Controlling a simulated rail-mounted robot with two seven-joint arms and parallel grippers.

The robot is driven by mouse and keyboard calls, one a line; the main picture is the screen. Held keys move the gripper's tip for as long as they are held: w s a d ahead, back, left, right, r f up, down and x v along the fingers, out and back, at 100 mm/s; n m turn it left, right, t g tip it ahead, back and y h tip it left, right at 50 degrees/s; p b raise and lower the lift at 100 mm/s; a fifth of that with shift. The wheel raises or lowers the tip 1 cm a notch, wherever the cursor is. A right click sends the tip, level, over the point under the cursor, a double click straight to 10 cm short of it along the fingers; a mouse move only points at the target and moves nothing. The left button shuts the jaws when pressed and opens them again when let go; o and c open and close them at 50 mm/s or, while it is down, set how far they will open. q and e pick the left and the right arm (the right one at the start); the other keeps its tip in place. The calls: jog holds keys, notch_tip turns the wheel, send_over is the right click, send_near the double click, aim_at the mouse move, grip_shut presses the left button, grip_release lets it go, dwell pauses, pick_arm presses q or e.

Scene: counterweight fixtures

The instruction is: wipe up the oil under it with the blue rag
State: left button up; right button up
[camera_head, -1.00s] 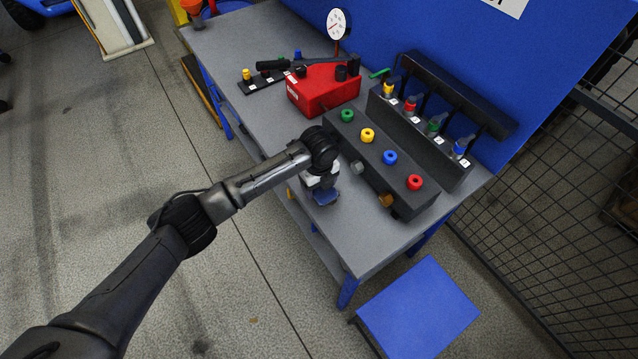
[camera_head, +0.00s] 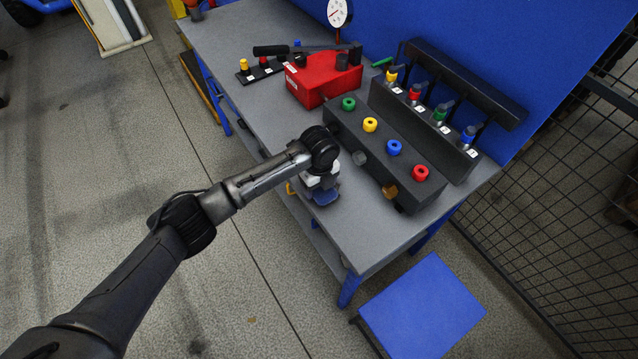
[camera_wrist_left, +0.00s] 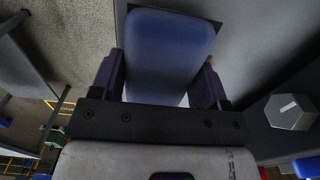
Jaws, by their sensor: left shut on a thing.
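My left gripper (camera_head: 321,184) is low over the front edge of the grey bench (camera_head: 375,243). It is shut on the blue rag (camera_head: 326,198), which looks like a flat pad. In the left wrist view the rag (camera_wrist_left: 168,50) sits between the two fingers of the gripper (camera_wrist_left: 162,84), over the grey bench top. A thin dark edge shows around the rag's far end; I cannot tell whether it is oil or shadow. No oil is clear in the head view. The dark block (camera_head: 377,140) with coloured rings stands just right of the gripper. My right gripper is not in view.
A grey hex plug (camera_head: 360,158) and a brass fitting (camera_head: 390,191) stick out of the block's front. A red pump unit (camera_head: 322,80) with a gauge (camera_head: 339,12) stands farther back. A blue-topped stool (camera_head: 420,305) is below the bench's near end.

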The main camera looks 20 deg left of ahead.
pick_arm(q)
jog(key=shift+f, duration=0.6)
dwell(0.3)
jog(key=shift+f+b, duration=0.3)
jog(key=shift+f, duration=0.15)
